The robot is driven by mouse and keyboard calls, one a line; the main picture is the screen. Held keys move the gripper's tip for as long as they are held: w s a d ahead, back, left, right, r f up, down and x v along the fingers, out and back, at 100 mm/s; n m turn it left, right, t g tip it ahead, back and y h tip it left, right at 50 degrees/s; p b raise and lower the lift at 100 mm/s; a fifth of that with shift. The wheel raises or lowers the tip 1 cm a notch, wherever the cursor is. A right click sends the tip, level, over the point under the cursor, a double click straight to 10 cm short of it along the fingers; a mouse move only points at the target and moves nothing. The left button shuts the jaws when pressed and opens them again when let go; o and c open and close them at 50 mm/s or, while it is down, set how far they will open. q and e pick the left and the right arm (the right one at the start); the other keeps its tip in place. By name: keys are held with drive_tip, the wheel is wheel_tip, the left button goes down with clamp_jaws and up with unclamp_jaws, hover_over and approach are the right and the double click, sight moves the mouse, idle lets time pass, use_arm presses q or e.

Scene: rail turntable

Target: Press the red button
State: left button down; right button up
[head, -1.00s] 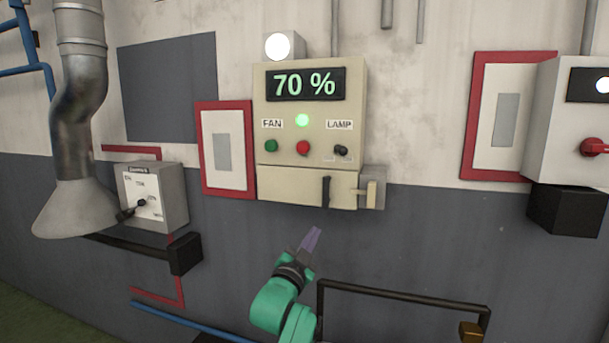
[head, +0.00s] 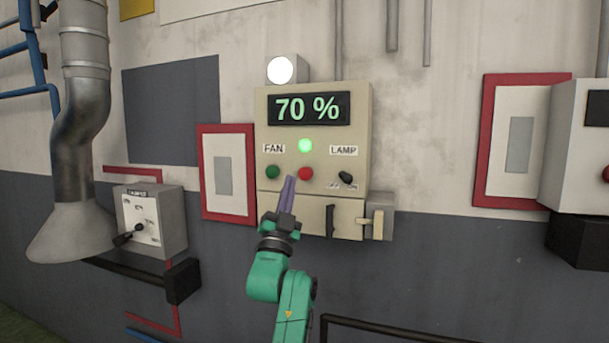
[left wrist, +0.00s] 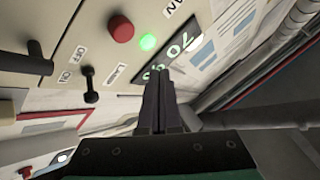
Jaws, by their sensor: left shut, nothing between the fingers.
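The red button (head: 305,173) sits on the beige control panel (head: 362,110), between a green button (head: 272,172) and the black lamp switch (head: 345,177). My left gripper (head: 289,179) is shut and empty, its fingertips just left of and slightly below the red button in the head view. In the left wrist view the red button (left wrist: 120,29) is at upper left, beyond and to the left of the shut fingers (left wrist: 158,78). A gap to the panel seems to remain, but its depth is hard to tell. My right gripper is not in view.
A lit green lamp (head: 305,146) and a "70 %" display (head: 308,109) are above the button. A black handle (head: 330,221) and a pale lever (head: 378,224) are below right. A dark rail (head: 400,331) runs low in front of the wall.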

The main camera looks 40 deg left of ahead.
sight(303, 168)
use_arm(q)
drive_tip(key=w, duration=0.2)
drive_tip(key=w+a, duration=0.1)
drive_tip(key=w, duration=0.1)
drive_tip(key=w+a, duration=0.1)
drive_tip(key=w, duration=0.1)
idle(0.6)
idle(0.8)
idle(0.5)
drive_tip(key=shift+w+a, duration=0.2)
drive_tip(key=shift+w, duration=0.25)
drive_tip(key=shift+w+a, duration=0.1)
drive_tip(key=shift+w, duration=0.25)
idle(0.5)
drive_tip(key=shift+s+d, duration=0.25)
drive_tip(key=shift+s, duration=0.5)
